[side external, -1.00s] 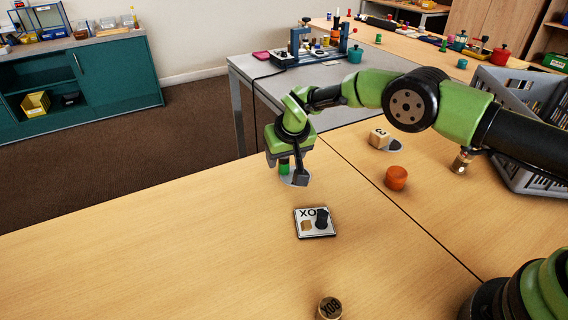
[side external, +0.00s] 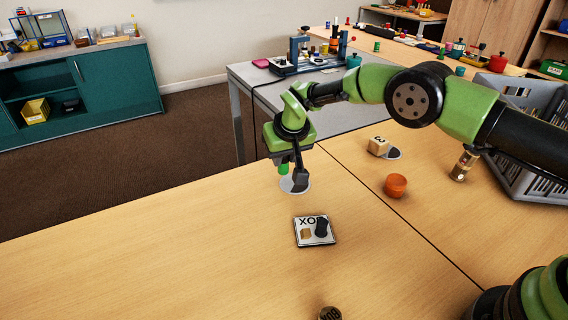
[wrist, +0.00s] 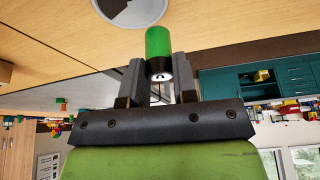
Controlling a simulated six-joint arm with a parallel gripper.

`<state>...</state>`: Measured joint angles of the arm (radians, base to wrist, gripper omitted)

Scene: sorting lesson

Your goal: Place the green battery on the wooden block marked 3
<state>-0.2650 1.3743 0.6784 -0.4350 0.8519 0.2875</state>
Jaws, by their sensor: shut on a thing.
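My gripper (side external: 291,178) is shut on the green battery (side external: 284,169) and holds it upright just above a pale grey disc (side external: 300,188) on the table. In the wrist view the battery (wrist: 158,44) sits between the two dark fingers of my gripper (wrist: 158,72), its metal end facing the camera. The wooden block marked 3 (side external: 377,146) stands to the right of and behind my gripper, at the edge of another grey disc (side external: 393,154). Its top face is bare.
An orange pot (side external: 396,185) stands in front of the block. A metal cylinder (side external: 463,166) and a grey crate (side external: 530,170) are to the right. The table's left part is clear.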

